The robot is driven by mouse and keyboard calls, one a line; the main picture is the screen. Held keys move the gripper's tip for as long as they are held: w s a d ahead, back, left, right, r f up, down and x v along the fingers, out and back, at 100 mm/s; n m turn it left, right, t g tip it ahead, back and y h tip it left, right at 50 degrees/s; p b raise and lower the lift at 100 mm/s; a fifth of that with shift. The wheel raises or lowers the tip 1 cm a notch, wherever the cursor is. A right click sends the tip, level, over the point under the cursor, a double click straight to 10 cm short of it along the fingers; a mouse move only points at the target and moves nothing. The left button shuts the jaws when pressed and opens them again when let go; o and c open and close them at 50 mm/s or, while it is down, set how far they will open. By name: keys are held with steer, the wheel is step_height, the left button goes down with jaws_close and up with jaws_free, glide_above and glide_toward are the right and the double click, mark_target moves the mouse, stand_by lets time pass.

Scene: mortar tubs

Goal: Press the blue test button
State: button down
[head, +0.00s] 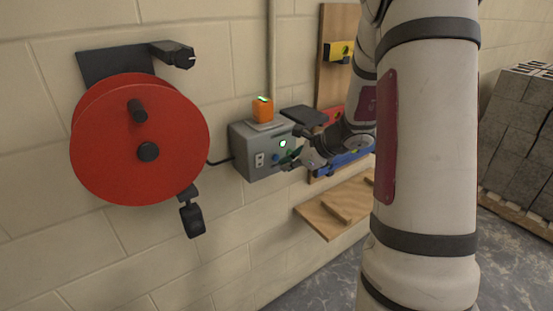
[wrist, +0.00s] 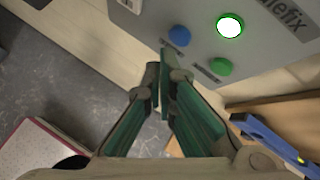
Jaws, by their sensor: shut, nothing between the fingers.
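The grey control box (head: 249,160) is fixed to the block wall. On its front is the blue button (head: 276,158), partly crowded by my gripper in the head view. In the wrist view the blue button (wrist: 179,36) is fully visible, with a green button (wrist: 221,67) to its lower right and a lit, green-rimmed round lamp (wrist: 229,27) to its right. My gripper (head: 291,160) is shut and empty in front of the box. In the wrist view its fingertips (wrist: 164,74) are just below and left of the blue button and do not cover it. I see no clear contact.
An orange lamp block (head: 262,111) sits on the box. A red reel (head: 118,165) hangs to its left. A wooden shelf (head: 328,217) is below right, with a blue tool (wrist: 265,140) near my gripper. Grey blocks (head: 512,125) are stacked at far right.

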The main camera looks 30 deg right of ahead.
steer(key=shift+w, duration=0.1)
stand_by(0.3)
steer(key=shift+w, duration=0.35)
steer(key=shift+w+b, duration=0.35)
steer(key=shift+w, duration=0.05)
stand_by(0.6)
steer(key=shift+s, duration=0.85)
steer(key=s, duration=0.5)
steer(key=shift+d, duration=0.1)
stand_by(0.4)
stand_by(0.7)
